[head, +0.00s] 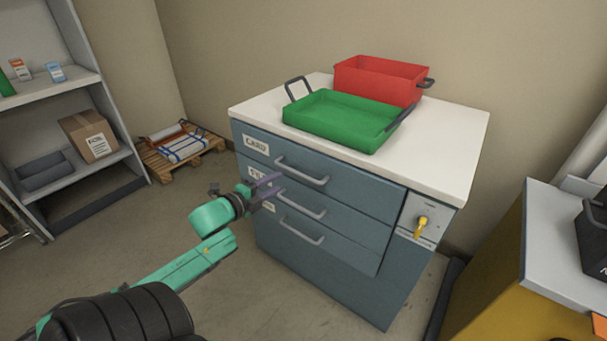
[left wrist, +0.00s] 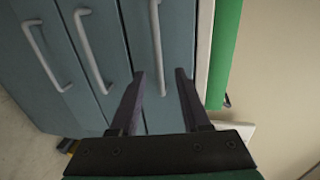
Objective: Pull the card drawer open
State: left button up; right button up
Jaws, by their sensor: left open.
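The card drawer (head: 360,192) is the top drawer of a blue-grey cabinet, with a "CARD" label (head: 256,144) at its left. It looks shut, its front level with the drawers below. Its grey bar handle (head: 302,171) is the rightmost handle (left wrist: 157,45) in the left wrist view. My left gripper (head: 270,186) is open and empty in front of the cabinet, just left of and below that handle in the head view. In the left wrist view the handle appears between the two fingertips (left wrist: 159,75); I cannot tell how far beyond them it lies. My right gripper is not in view.
Two lower drawers have similar handles (head: 302,205). A green tray (head: 340,118) and a red bin (head: 380,80) stand on the white top (head: 445,135). A yellow key or knob (head: 421,226) sticks out at the cabinet's right.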

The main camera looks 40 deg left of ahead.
aim_at(295, 171)
pick_arm(q)
jog(key=w, duration=0.3)
jog(key=w+f+b, duration=0.1)
jog(key=w, duration=0.2)
jog(key=w+f+b, duration=0.1)
jog(key=w, duration=0.3)
jog(key=shift+a+f, duration=0.2)
jog(key=shift+a, duration=0.05)
jog(key=shift+w+f, duration=0.1)
jog(key=shift+w, duration=0.25)
grip_shut()
jog(key=shift+s, duration=0.1)
dwell(0.4)
